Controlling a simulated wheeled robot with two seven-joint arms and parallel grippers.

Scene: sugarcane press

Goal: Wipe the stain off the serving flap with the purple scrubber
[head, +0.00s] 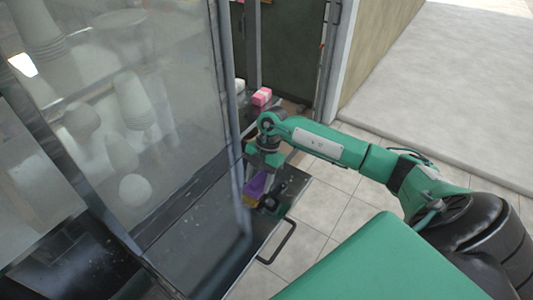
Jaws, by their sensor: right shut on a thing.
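The purple scrubber (256,186) is held low over the serving flap (225,238), near the flap's right side; it has a yellowish part at its lower edge. My right gripper (260,172) is shut on the scrubber, coming down from above. The flap is a dark, flat metal surface at the foot of the glass panel. I cannot make out a clear stain on it. Whether the scrubber touches the flap is hard to tell. My left gripper is not in the view.
A tall glass panel (140,110) stands left of my right arm, with stacked cups behind it. A pink block (262,97) sits beyond the gripper. A black handle (280,243) sticks out from the flap's right edge. Tiled floor (335,205) lies open to the right.

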